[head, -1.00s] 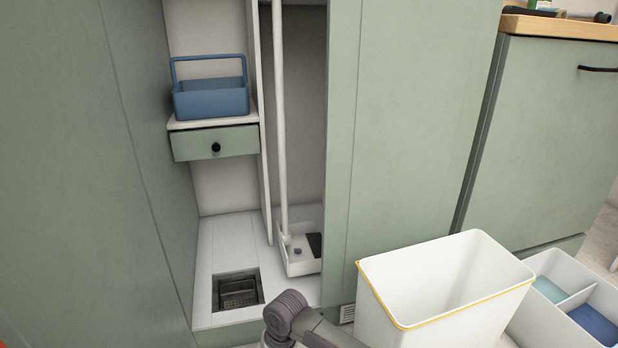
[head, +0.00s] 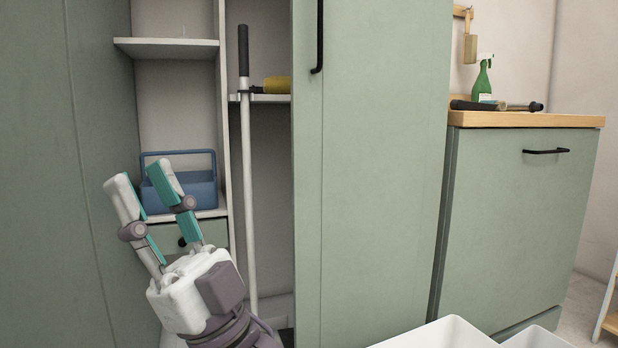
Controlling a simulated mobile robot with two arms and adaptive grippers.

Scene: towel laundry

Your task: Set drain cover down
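No drain cover can be made out in the head view now. The cabinet floor with the drain opening is out of sight, below the frame and behind my arm. My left gripper is not in view.
A mop with a white pole (head: 248,190) stands in the cabinet's right compartment. A green door panel (head: 385,150) stands right of it. A white bin (head: 440,338) is at the bottom edge. A wood-topped counter (head: 530,119) holds a green spray bottle (head: 482,80).

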